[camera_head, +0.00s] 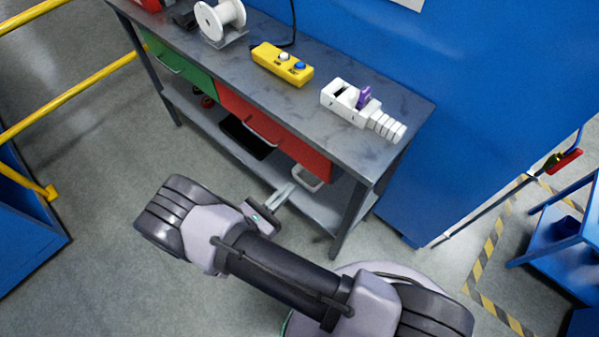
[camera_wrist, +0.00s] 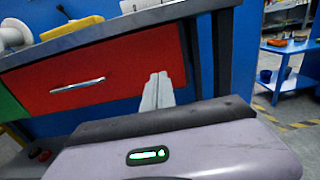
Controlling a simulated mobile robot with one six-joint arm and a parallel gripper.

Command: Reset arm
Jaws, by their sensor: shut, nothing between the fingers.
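My gripper (camera_head: 283,195) is in front of the grey workbench (camera_head: 404,95), below its top and close to the drawer fronts. Its two fingers are together with nothing between them. In the wrist view the gripper (camera_wrist: 157,91) points at the red drawer (camera_wrist: 100,78), apart from it as far as I can tell. My arm reaches in from the bottom of the head view and bends back toward the bench.
On the bench stand a white spool (camera_head: 219,20), a yellow two-button box (camera_head: 281,64) and a white device with a purple part (camera_head: 364,97). Yellow rails (camera_head: 75,87) stand left. A blue table (camera_head: 560,225) is right.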

